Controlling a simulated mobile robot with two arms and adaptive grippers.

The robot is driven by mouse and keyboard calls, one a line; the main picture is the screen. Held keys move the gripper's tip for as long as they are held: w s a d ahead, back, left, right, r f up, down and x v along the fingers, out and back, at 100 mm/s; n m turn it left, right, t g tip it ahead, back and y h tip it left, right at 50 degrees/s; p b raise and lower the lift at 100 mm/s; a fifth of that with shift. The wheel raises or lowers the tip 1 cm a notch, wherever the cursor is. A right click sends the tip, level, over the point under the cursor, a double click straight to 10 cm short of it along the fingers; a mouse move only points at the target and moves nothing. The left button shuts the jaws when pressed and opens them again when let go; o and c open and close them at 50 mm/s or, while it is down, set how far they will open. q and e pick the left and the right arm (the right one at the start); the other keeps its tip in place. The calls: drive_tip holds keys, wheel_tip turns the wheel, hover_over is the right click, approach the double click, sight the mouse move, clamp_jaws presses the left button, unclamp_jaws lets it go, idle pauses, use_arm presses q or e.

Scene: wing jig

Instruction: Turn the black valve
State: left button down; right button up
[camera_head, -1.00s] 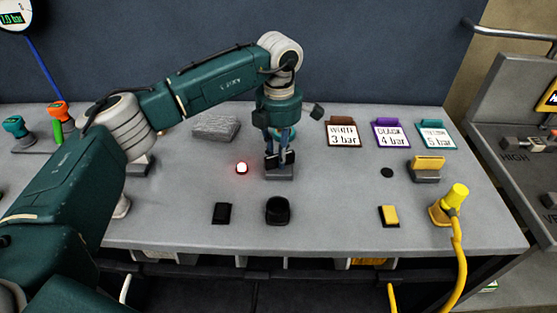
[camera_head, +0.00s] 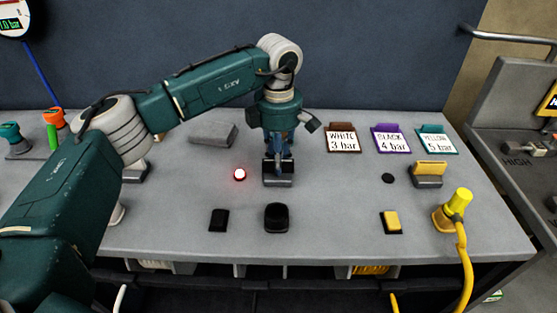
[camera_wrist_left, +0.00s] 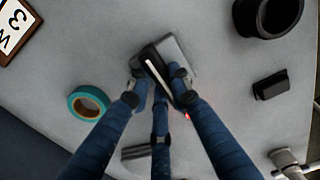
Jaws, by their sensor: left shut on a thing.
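The black valve (camera_head: 278,168) stands on its grey base (camera_head: 278,183) near the middle of the bench. My left gripper (camera_head: 278,160) points down over it and is shut on its handle. In the left wrist view the gripper's fingers (camera_wrist_left: 160,88) close around the black handle (camera_wrist_left: 150,58), which has a white line along its top. The grey base (camera_wrist_left: 180,52) shows beside it, and the handle lies at an angle to the base there. Fingers hide part of the handle. My right gripper is not in view.
A lit red lamp (camera_head: 239,174) is left of the valve. A black round socket (camera_head: 277,217) and black block (camera_head: 219,220) are in front. Signs include "BLACK 4 bar" (camera_head: 391,140). A yellow valve (camera_head: 429,172) and yellow plug with hose (camera_head: 457,203) are at right.

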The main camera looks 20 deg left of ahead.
use_arm(q)
drive_tip(key=shift+w+r, duration=0.1)
drive_tip(key=shift+r, duration=0.05)
drive_tip(key=c, duration=1.6)
unclamp_jaws()
drive_tip(key=shift+o, duration=0.2)
wheel_tip(320, 180, up, 12)
